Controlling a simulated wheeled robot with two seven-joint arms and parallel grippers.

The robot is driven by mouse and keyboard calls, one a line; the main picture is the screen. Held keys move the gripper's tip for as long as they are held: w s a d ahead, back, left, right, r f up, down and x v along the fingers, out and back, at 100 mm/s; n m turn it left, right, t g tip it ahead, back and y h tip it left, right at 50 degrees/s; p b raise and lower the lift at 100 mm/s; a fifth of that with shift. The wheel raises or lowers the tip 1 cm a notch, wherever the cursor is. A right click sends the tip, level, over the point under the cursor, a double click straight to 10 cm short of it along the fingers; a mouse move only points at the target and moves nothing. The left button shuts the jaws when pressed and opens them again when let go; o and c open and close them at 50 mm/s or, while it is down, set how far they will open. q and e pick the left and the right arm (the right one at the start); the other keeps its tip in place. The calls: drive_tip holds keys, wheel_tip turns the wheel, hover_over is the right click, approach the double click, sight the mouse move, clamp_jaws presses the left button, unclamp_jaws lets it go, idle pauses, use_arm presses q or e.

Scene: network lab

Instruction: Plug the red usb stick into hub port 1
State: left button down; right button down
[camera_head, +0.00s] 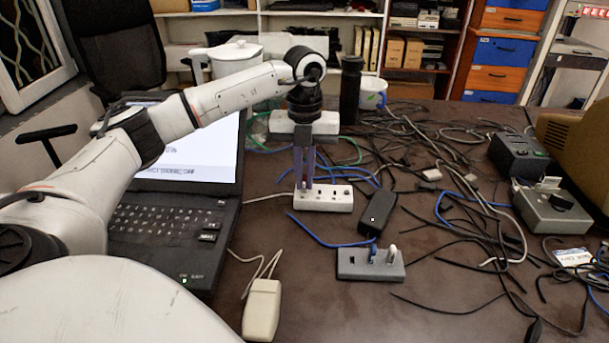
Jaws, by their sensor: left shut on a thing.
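My left gripper (304,186) points down over the left end of a white block with sockets (330,200). It is shut on a thin thing, apparently the red usb stick, which the fingers mostly hide. I cannot tell whether the stick touches the white block. A grey hub (347,273) lies nearer, to the right of the gripper. It has a dark open slot at its left, a blue stick (373,254) in the middle and a white stick (392,254) at its right. My right gripper is not in view.
A laptop (170,218) stands at the left, under my left arm. A beige mouse (262,308) and a black adapter (377,212) lie near the hub. Tangled cables (450,200) cover the right side.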

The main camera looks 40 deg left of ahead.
use_arm(q)
drive_tip(key=shift+f, duration=0.35)
drive_tip(key=c, duration=1.8)
unclamp_jaws()
wheel_tip(320, 180, up, 10)
drive_tip(key=shift+r+p, duration=0.2)
drive_tip(key=shift+p, duration=0.4)
